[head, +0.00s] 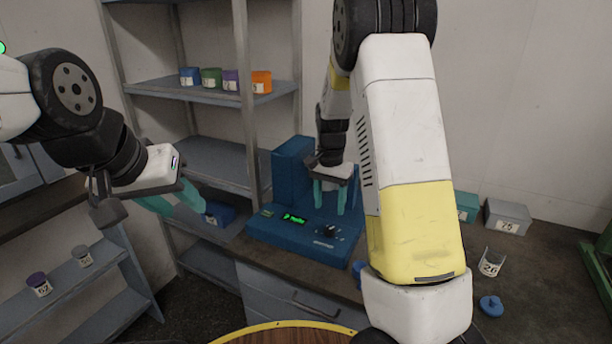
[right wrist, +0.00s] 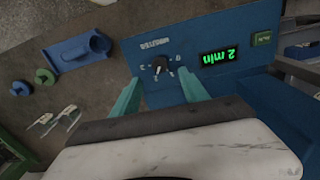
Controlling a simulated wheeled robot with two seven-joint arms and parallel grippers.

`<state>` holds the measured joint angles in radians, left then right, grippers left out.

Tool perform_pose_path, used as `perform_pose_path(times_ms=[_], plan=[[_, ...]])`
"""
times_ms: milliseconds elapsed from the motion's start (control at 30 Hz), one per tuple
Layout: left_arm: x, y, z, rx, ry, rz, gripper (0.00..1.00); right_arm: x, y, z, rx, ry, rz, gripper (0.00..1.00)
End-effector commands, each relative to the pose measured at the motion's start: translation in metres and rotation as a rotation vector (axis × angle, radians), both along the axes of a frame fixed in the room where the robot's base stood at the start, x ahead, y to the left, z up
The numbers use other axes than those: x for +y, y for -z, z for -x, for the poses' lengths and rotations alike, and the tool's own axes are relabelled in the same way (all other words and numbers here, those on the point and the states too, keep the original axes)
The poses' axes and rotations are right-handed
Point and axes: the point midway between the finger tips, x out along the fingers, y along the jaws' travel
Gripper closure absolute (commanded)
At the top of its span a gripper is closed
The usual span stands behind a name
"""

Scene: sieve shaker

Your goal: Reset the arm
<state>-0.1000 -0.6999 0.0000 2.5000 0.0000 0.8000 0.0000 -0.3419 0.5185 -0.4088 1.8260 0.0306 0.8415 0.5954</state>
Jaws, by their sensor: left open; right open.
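My right gripper (head: 330,208) hangs over the front part of the blue sieve shaker (head: 292,170), its teal fingers apart with nothing between them. In the right wrist view, the open fingers (right wrist: 160,92) flank the black knob (right wrist: 159,65) on the shaker's panel; I cannot tell whether they touch the panel. My left gripper (head: 178,203) is open and empty at the left, in front of the shelf, apart from the shaker. My right arm covers part of the bench in the head view.
A shelf (head: 205,92) holds blue, green, purple and orange boxes. A grey box (head: 507,217), a teal box (head: 466,207), a container marked 26 (head: 490,263) and a blue lid (head: 490,306) are on the bench at right. Small cups (head: 39,286) stand on the lower left rack.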

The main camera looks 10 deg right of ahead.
Motion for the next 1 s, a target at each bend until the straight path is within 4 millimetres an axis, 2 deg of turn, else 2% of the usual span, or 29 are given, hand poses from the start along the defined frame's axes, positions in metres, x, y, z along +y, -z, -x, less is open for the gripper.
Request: perform_pose_path(times_ms=[167,300,500,633,800,1000], plan=[[0.000,0.000,0.000,0.000,0.000,0.000,0.58,0.003,-0.052,0.026,-0.077,-0.074,-0.079,0.48],[0.000,0.000,0.000,0.000,0.000,0.000,0.58,0.007,-0.102,0.063,-0.172,-0.181,-0.139,0.48],[0.000,0.000,0.000,0.000,0.000,0.000,0.58,0.013,-0.158,0.125,-0.321,-0.347,-0.168,0.48],[0.000,0.000,0.000,0.000,0.000,0.000,0.58,0.016,-0.182,0.168,-0.420,-0.458,-0.147,0.48],[0.000,0.000,0.000,0.000,0.000,0.000,0.58,0.019,-0.197,0.216,-0.526,-0.584,-0.088,0.48],[0.000,0.000,0.000,0.000,0.000,0.000,0.58,0.020,-0.199,0.245,-0.586,-0.663,-0.031,0.48]])
